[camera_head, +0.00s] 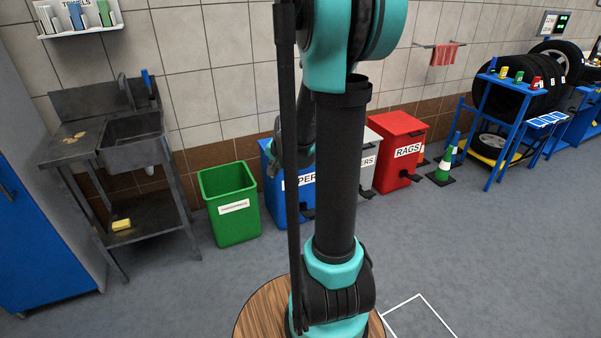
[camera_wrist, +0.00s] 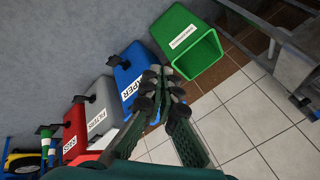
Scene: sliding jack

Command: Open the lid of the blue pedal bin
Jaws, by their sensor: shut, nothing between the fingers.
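The blue pedal bin (camera_head: 290,207) stands against the wall with a white label, partly hidden behind my arm in the head view. My gripper (camera_wrist: 165,82) is shut and empty in front of the bin's upper part in that view. In the head view my gripper (camera_head: 274,165) is at the bin's upper left side, mostly dark and small. My fingers hide part of the lid, and I cannot tell whether they touch it. The lid looks shut.
An open green bin (camera_head: 229,204) stands left of the blue bin. A grey bin (camera_head: 369,160) and a red RAGS bin (camera_head: 398,151) stand to its right. A sink bench (camera_head: 120,150) is at left, a cone (camera_head: 443,166) and tyre rack at right. The floor in front is clear.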

